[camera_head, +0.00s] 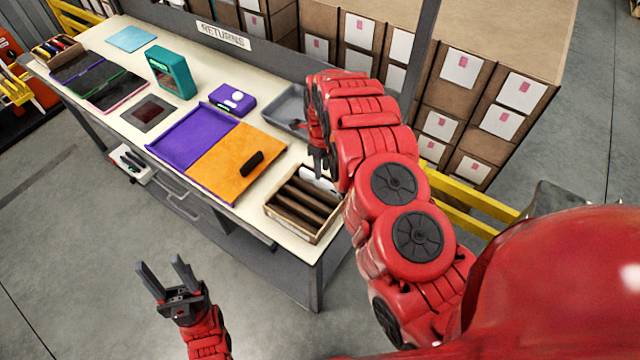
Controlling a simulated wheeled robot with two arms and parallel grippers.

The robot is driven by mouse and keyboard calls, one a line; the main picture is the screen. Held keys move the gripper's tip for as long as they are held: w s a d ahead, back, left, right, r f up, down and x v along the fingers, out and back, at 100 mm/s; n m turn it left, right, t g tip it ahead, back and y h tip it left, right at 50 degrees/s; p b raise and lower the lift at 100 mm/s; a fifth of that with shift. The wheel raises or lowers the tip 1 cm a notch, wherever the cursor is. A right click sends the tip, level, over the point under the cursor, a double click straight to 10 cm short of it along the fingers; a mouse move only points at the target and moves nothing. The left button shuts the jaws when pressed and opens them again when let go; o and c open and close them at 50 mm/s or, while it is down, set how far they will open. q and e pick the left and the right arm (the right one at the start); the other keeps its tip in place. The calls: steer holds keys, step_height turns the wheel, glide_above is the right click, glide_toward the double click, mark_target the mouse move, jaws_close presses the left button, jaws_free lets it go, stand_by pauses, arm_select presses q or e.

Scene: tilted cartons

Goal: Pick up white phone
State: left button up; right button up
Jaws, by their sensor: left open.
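A small white flat thing (322,183), which may be the white phone, shows at the back right of the open wooden box (283,222). It is partly hidden by my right arm, so I cannot tell its full shape. My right gripper (320,166) points down just above the back of the box, beside the white thing. Its fingers are small and partly hidden, so I cannot tell whether they are apart or touch anything. My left gripper (160,272) is open and empty, over the floor in front of the table.
The cream table (120,50) holds a purple and orange mat (215,160) with a black object (251,162), a grey tray (284,108), a purple box (232,98) and a teal box (171,72). Cartons (470,110) and a yellow rail (470,197) stand behind.

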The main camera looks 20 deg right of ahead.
mark_target(323, 184)
steer(key=shift+w+a+f+p, duration=0.1)
steer(key=shift+w+f+p, duration=0.05)
steer(key=shift+f+p, duration=0.35)
steer(key=shift+w+f+p, duration=0.15)
steer(key=shift+f+p, duration=0.3)
steer(key=shift+f, duration=0.25)
steer(key=shift+a+f, duration=0.1)
steer(key=shift+f, duration=0.25)
steer(key=shift+w+f, duration=0.1)
steer(key=shift+f, duration=0.9)
jaws_close()
